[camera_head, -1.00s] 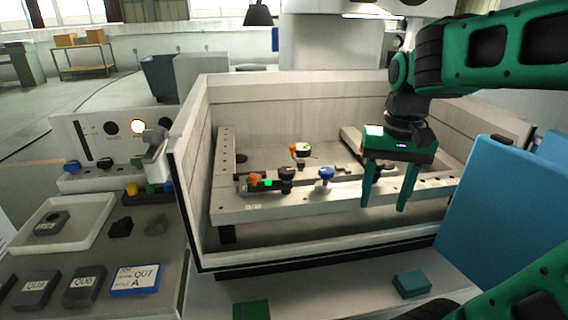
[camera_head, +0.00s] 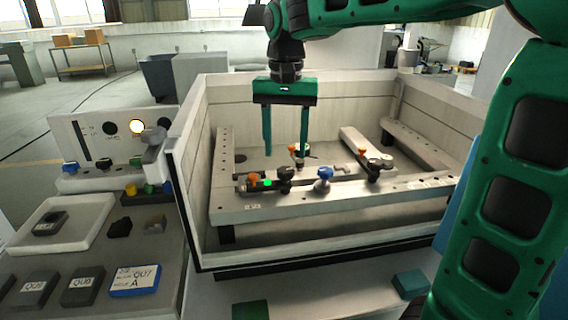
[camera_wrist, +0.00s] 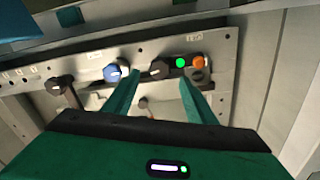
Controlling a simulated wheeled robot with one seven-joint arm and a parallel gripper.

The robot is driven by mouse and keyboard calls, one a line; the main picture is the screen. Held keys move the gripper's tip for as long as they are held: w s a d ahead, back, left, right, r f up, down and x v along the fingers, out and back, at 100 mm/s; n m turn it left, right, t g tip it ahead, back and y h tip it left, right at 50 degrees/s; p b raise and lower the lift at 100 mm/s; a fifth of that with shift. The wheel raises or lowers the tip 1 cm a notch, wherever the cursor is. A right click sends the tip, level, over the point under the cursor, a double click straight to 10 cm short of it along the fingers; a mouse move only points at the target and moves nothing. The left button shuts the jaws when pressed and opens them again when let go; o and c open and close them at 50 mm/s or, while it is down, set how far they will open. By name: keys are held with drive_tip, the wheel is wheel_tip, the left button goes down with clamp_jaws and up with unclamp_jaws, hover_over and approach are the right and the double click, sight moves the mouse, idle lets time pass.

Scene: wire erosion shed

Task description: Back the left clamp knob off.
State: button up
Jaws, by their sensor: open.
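The left clamp's black knob (camera_head: 286,173) sits on the dark bar along the near rail of the tank. It is right of an orange knob (camera_head: 253,179) and a green dot (camera_head: 267,183). My gripper (camera_head: 286,150) is open, pointing down, and empty, with its fingertips above and apart from the black knob. In the wrist view the black knob (camera_wrist: 159,69) shows between the fingertips (camera_wrist: 159,77). The right clamp's black knob (camera_head: 373,165) stands farther right, also seen in the wrist view (camera_wrist: 60,84).
A blue knob (camera_head: 323,174) stands between the two clamps. Another orange-topped post (camera_head: 303,149) stands behind the left clamp, close to my right fingertip in the picture. The tank's walls (camera_head: 188,150) surround the rails. A bench with blocks and a white tray (camera_head: 93,237) is at left.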

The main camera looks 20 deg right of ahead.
sight(286, 169)
drive_tip(key=shift+f, duration=2.5)
drive_tip(key=shift+d, duration=0.1)
drive_tip(key=c, duration=1)
